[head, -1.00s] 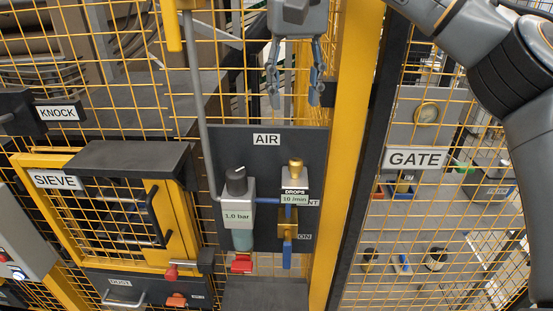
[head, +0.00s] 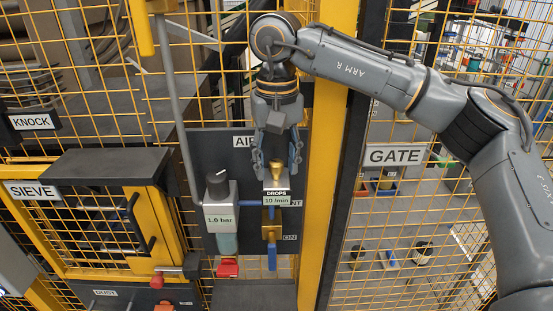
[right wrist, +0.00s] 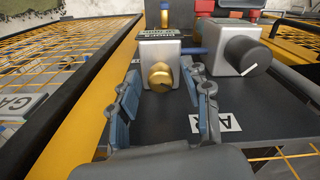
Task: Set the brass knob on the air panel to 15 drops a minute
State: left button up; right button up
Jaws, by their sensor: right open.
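The brass knob (head: 276,171) stands on top of the drops unit, whose display (head: 276,200) reads 10 /min. The unit is on the dark air panel (head: 225,150). My right gripper (head: 277,163) points down from above, open, with its fingers to either side of the knob. In the right wrist view the round gold end of the knob (right wrist: 160,77) shows between and just beyond the open fingers (right wrist: 165,98). I cannot tell whether a finger touches it. My left gripper is not in view.
A regulator with a black knob (head: 217,182) and a 1.0 bar display stands close to the left of the drops unit. A blue lever (head: 271,257) hangs below it. A yellow post (head: 325,160) rises close on the right. Wire mesh fencing surrounds the panel.

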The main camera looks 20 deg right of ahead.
jog(key=shift+f, duration=0.1)
jog(key=shift+c, duration=0.2)
grip_shut()
jog(key=shift+m, duration=0.4)
jog(key=m+b, duration=0.1)
jog(key=m, duration=0.3)
jog(key=shift+m+b, duration=0.3)
jog(key=m, duration=0.3)
jog(key=shift+b, duration=0.35)
jog(key=shift+m, duration=1.7)
